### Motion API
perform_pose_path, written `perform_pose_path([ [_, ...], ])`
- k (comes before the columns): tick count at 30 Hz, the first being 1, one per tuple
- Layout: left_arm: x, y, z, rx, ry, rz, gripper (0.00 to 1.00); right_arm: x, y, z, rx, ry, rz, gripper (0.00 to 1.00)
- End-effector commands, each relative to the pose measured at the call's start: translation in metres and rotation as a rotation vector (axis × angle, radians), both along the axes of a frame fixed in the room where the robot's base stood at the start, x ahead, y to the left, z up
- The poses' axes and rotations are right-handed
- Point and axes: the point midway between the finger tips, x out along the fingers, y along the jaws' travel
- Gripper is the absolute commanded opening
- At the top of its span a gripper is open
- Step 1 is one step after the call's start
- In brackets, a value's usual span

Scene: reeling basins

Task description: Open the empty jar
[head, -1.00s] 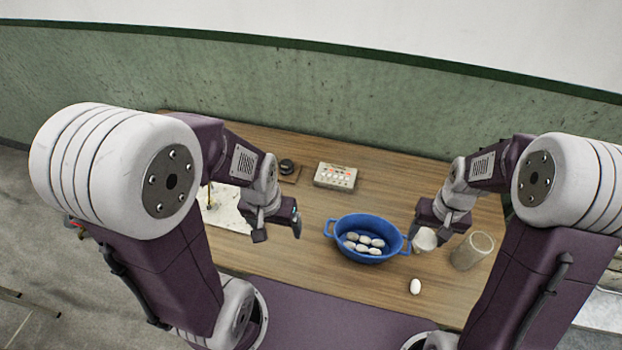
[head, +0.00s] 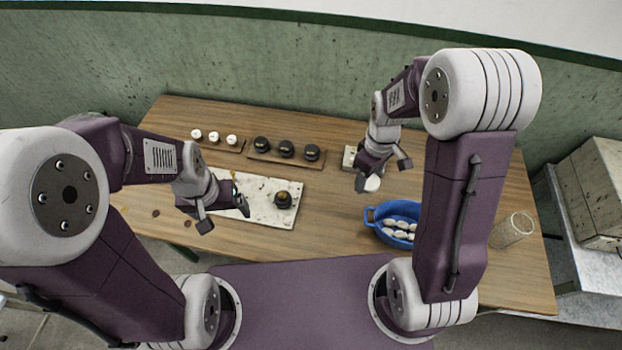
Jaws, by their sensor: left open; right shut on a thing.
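A clear, empty-looking glass vessel (head: 513,230) stands at the table's right; I cannot tell whether it has a lid. A small dark-topped, brownish object (head: 283,199) sits on a white speckled board (head: 270,214). My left gripper (head: 224,215) is open and empty over the board's left part, to the left of that object and apart from it. My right gripper (head: 382,172) is shut on a small whitish rounded thing (head: 372,183), partly hidden by the fingers, above the table behind the blue basin (head: 388,236).
The blue basin holds several pale cocoon-like pieces and is partly hidden by my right arm. Black round objects (head: 286,149) sit on a wooden tray at the back, with white ones (head: 213,137) to their left. A control box (head: 349,157) is partly hidden behind my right gripper.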

Motion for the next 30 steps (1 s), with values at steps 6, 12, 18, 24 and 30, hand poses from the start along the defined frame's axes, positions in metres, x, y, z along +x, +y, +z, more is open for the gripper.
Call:
perform_pose_path([
  [6,0.000,0.000,-0.009,0.000,0.000,0.000,0.88,0.012,-0.001,-0.002,0.012,0.000,0.551,0.08],
  [12,0.000,0.000,-0.029,0.000,0.000,0.000,0.88,0.032,-0.003,-0.011,0.019,-0.008,1.129,0.08],
  [18,0.000,0.000,-0.058,0.000,0.000,0.000,0.88,0.053,-0.008,-0.035,0.012,-0.023,1.387,0.08],
  [24,0.000,0.000,-0.057,0.000,0.000,0.000,0.88,0.054,-0.007,-0.036,0.013,-0.022,1.384,0.08],
  [30,0.000,0.000,-0.051,0.000,0.000,0.000,0.88,0.059,0.036,-0.060,0.016,-0.017,1.391,0.08],
])
